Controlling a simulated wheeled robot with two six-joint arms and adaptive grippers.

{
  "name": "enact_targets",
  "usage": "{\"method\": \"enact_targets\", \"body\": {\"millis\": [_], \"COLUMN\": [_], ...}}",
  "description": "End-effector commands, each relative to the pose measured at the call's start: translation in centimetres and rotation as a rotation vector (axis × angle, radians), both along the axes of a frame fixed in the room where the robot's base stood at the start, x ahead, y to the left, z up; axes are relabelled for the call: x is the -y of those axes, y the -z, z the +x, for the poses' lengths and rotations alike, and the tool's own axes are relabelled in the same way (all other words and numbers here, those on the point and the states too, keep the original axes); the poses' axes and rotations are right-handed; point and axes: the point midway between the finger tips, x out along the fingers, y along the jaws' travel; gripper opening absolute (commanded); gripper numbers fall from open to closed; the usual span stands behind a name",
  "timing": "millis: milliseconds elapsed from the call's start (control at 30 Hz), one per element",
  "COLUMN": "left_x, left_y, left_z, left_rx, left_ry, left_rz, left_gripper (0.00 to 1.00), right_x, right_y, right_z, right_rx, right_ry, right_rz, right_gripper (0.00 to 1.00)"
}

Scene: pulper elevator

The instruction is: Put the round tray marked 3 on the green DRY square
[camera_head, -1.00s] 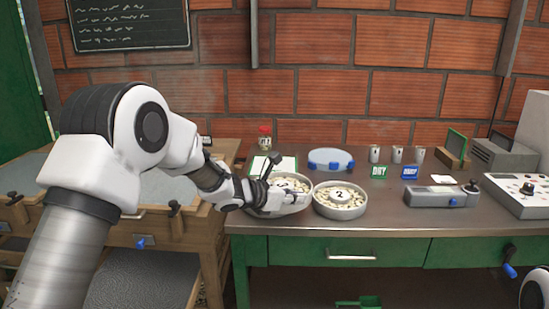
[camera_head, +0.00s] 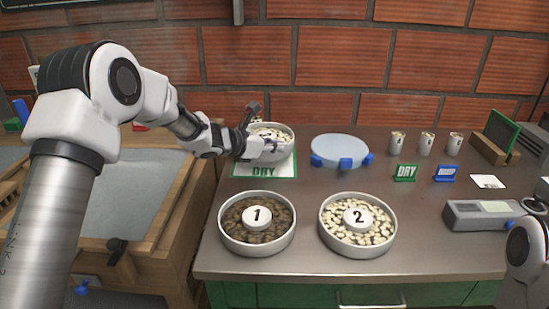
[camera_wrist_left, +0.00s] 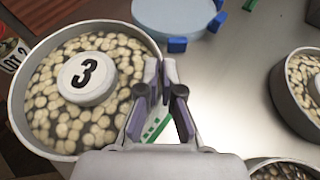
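The round tray marked 3 (camera_wrist_left: 45,140) is a pale, rimmed dish of light beans. In the head view the tray (camera_head: 286,148) is at the green-edged DRY square (camera_head: 240,170), covering its back part; I cannot tell whether it rests on it or hangs just above. The DRY lettering shows in front of the tray. My left gripper (camera_head: 262,146) is at the tray's rim. In the left wrist view the gripper's fingers (camera_wrist_left: 161,100) are on either side of the rim, shut on it. The right gripper is out of view; only part of my right arm shows.
The tray marked 1 (camera_head: 230,243), with dark beans, and the tray marked 2 (camera_head: 328,232), with light beans, stand in front. A pale round disc with blue feet (camera_head: 340,148) is right of the square. Cups, a small DRY sign (camera_head: 405,173) and a grey device (camera_head: 475,214) are farther right.

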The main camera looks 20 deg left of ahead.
Motion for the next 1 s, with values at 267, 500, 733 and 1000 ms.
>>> {"method": "enact_targets", "body": {"millis": [267,500,733,1000], "left_x": [0.0,0.0,0.0,0.0], "left_y": [4.0,4.1,4.3,3.9], "left_z": [0.0,0.0,0.0,0.0], "left_rx": [0.002,0.003,0.001,0.001], "left_ry": [0.000,0.001,0.000,0.000], "left_rz": [-0.001,0.000,-0.001,-0.001], "left_gripper": [0.00,0.00,0.31,0.31], "right_x": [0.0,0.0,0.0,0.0], "right_y": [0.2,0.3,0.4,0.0], "right_z": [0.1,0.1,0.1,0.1], "right_rx": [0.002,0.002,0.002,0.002], "right_ry": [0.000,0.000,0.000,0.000], "right_rz": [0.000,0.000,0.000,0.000], "right_gripper": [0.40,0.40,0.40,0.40]}}
